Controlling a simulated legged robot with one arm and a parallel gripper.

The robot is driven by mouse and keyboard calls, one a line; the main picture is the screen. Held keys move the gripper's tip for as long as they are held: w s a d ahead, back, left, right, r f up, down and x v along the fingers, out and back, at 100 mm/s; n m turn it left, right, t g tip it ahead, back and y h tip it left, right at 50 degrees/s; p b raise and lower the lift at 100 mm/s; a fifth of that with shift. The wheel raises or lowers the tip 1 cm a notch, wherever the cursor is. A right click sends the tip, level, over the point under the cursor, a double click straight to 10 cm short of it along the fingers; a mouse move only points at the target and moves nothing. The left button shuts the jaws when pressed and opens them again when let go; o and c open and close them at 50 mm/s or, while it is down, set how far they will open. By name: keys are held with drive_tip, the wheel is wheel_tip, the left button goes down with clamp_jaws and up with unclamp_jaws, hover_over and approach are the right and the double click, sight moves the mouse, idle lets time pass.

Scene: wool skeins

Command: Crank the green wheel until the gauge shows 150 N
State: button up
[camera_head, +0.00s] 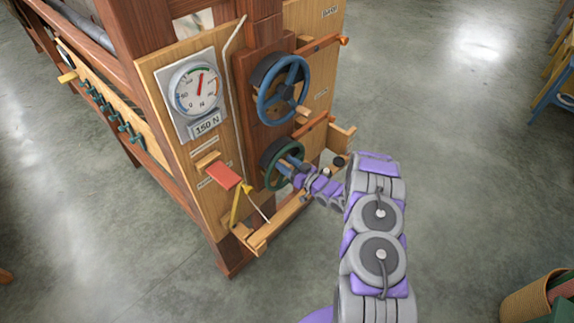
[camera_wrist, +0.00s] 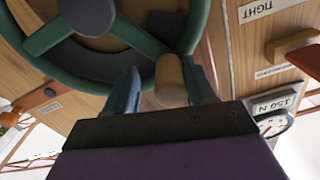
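The green wheel (camera_head: 270,176) is on the wooden frame, below a blue wheel. In the wrist view its rim (camera_wrist: 95,66) fills the upper left, and its wooden crank knob (camera_wrist: 171,78) stands between my fingers. My gripper (camera_wrist: 163,88) has its fingers apart around the knob, with a gap visible on the left side. In the head view my gripper (camera_head: 294,170) is at the wheel, partly hiding it. The gauge (camera_head: 190,95) has a red needle pointing up and slightly right, past the upper-left numbers; its exact value is too small to read. A plate reading "150 N" (camera_head: 206,124) is below it.
The blue wheel (camera_head: 262,98) with its own knob is just above. A red block (camera_head: 223,174), a yellow lever (camera_head: 235,208) and a wooden ledge (camera_head: 262,240) lie at lower left of the wheel. Open floor (camera_head: 460,180) is to the right.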

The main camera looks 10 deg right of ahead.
drive_tip(key=shift+d, duration=0.1)
drive_tip(key=v, duration=1.7)
drive_tip(key=shift+d, duration=0.1)
